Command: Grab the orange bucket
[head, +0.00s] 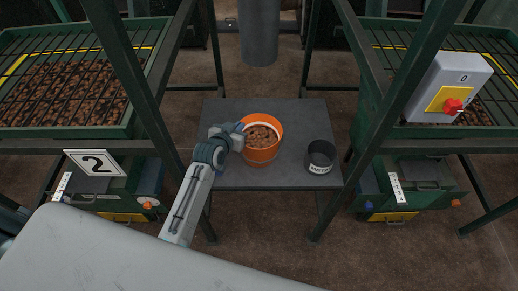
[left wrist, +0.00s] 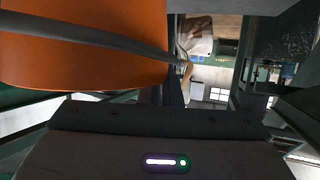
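The orange bucket (head: 262,153) stands upright on a dark grey table (head: 228,177) in the head view, with brown lumps inside. My left gripper (head: 239,138) is at the bucket's left side, close to its rim. I cannot tell whether it touches the bucket. In the left wrist view the bucket (left wrist: 85,62) fills the upper left, very close, with a grey band, perhaps its handle, crossing it. The left fingertips are hidden, so their opening does not show. My right gripper is not in view.
A dark pot with a white label (head: 320,157) stands right of the bucket on the table. Green frame posts (head: 143,95) rise on both sides. Mesh-topped bins (head: 70,95) flank the table. A grey switch box (head: 447,88) with a red knob is at right.

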